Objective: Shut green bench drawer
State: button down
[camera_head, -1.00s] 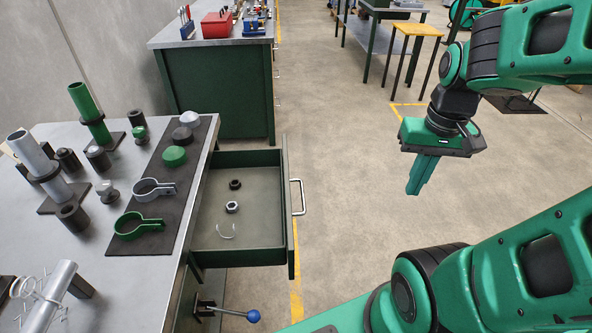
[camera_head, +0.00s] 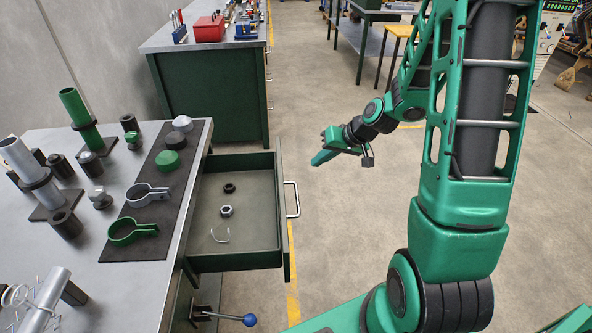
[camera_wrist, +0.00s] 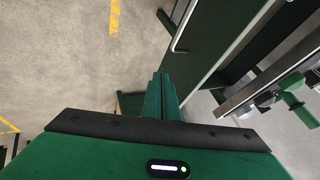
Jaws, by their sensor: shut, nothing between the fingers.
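The green bench drawer (camera_head: 243,258) is pulled well out from the bench on the left, with its front facing right. Its silver handle (camera_head: 295,199) stands out from the front. Inside lie a dark ring, a light nut and a thin curved clip. My gripper (camera_head: 318,160) is shut and empty, to the right of the drawer and apart from its front. In the wrist view the gripper fingers (camera_wrist: 161,95) are together, with the drawer front (camera_wrist: 215,32) and handle (camera_wrist: 182,28) ahead to the right.
The bench top (camera_head: 30,215) holds tubes, clamps and caps, some on a dark mat (camera_head: 120,251). A blue-knobbed lever (camera_head: 249,320) sticks out below the drawer. Another green bench (camera_head: 210,95) stands behind. The floor right of the drawer is clear.

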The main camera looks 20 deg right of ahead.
jog(key=w+a+f, duration=0.6)
jog(key=a+f, duration=0.1)
jog(key=shift+f, duration=0.4)
jog(key=shift+w+a, duration=0.1)
dwell(0.4)
